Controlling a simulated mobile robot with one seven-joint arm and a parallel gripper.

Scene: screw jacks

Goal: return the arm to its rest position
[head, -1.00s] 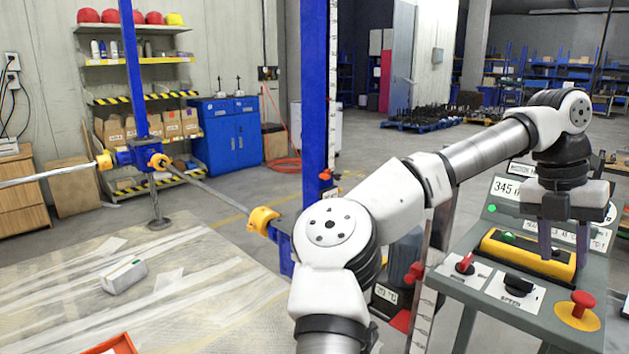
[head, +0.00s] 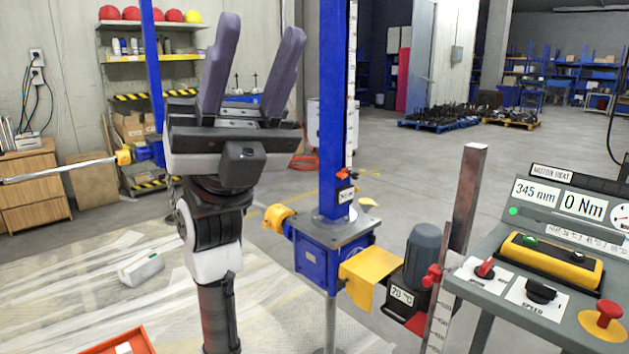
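My gripper (head: 254,68) points upward at the left-centre of the head view, with its two purple fingers spread apart and nothing between them. My arm rises from the bottom edge below it. The gripper stands in front of the shelf and hides part of it, along with most of the blue cabinet. It is clear of the control console (head: 535,270) at the right. The console displays read 345 mm and 0 Nm.
A blue screw jack (head: 325,255) with a tall blue column (head: 333,110) and a grey motor (head: 422,258) stands right of my arm. A white box (head: 141,268) lies on the sheeted floor. An orange tray (head: 122,343) sits at the bottom left. Open floor lies behind.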

